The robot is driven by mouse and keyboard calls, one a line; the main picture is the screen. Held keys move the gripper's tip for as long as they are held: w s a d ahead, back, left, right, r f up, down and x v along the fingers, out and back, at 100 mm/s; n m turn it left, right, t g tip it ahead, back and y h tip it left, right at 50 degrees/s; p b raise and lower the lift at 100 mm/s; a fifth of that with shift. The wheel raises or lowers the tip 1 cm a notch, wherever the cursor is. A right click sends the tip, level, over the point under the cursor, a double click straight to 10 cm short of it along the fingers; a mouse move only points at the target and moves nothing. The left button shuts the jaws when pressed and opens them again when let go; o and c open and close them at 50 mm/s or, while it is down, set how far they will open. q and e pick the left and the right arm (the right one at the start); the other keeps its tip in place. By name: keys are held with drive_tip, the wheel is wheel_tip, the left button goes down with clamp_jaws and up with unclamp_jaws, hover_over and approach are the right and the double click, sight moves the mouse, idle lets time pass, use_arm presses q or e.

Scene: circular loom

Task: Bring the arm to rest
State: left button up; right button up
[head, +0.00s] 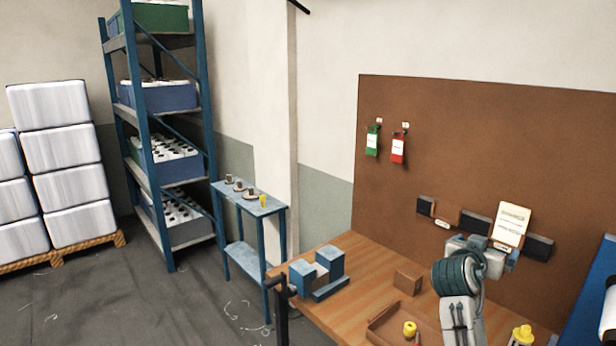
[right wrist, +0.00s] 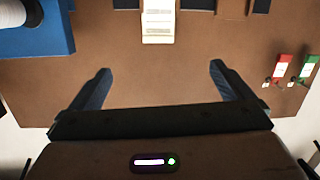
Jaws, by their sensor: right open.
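My right arm reaches up from the bottom right of the head view. Its gripper (head: 500,252) is above the wooden bench, in front of the brown board (head: 440,150). In the right wrist view the two blue fingers of the gripper (right wrist: 161,72) stand wide apart with nothing between them. A white printed card (head: 511,222) on the board is just above the gripper in the head view; it also shows in the right wrist view (right wrist: 158,22), beyond the fingers. My left gripper is not in view.
The bench (head: 345,258) carries a blue-grey block fixture (head: 318,274), a small brown box (head: 408,281), a tray (head: 385,320) with a yellow spool (head: 409,328), and a yellow bottle (head: 521,336). Green (head: 372,141) and red (head: 398,148) tags hang on the board. A blue panel (head: 590,290) stands at right.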

drive_tip(key=s+a+f+n+g+y, duration=0.1)
drive_tip(key=s+a+f+n+y, duration=0.15)
drive_tip(key=s+f, duration=0.7)
drive_tip(key=s+a+f+n+g+y, duration=0.25)
drive_tip(key=s+f, duration=0.45)
drive_tip(key=f, duration=0.5)
drive_tip(key=s+a+f+n+g+y, duration=0.1)
drive_tip(key=s+a+f+y, duration=0.15)
drive_tip(key=s, duration=0.65)
drive_tip(key=s+a+f+n+g+y, duration=0.1)
drive_tip(key=s+a+f+n+g, duration=0.2)
drive_tip(key=s, duration=0.6)
drive_tip(key=s+a+f+y, duration=0.2)
drive_tip(key=s+f, duration=0.2)
drive_tip(key=s, duration=0.4)
wheel_tip(320, 180, down, 37)
drive_tip(key=d+g+b, duration=0.2)
drive_tip(key=d+b, duration=0.1)
drive_tip(key=b, duration=0.3)
use_arm(q)
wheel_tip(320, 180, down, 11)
drive_tip(key=b, duration=0.5)
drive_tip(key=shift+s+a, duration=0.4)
use_arm(e)
drive_tip(key=s+f, duration=0.9)
drive_tip(key=f, duration=0.2)
drive_tip(key=s+f, duration=0.9)
drive_tip(key=f, duration=0.3)
drive_tip(key=shift+d+m, duration=0.3)
drive_tip(key=shift+d, duration=0.1)
